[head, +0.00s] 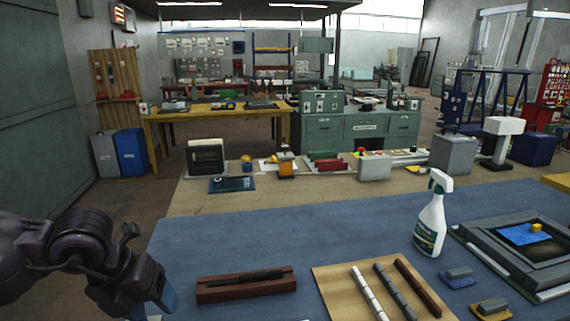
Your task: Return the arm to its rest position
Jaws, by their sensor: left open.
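My left arm comes in at the lower left of the head view, dark and bent. Its left gripper (166,300) points down at the near left corner of the blue-covered table (330,232). The gripper is open, and I see nothing held in it. Its fingertips are partly hidden by the arm and the lower edge of the picture. A brown wooden block with a dark bar on it (246,288) lies to the right of the gripper, apart from it. My right gripper is not in view.
A wooden board (335,290) holds white, grey and brown strips. A spray bottle (431,220) stands upright behind it. A grey frame (528,270) with a blue sheet and yellow cube lies at the right. Two small grey-topped blocks sit between. The table's left middle is clear.

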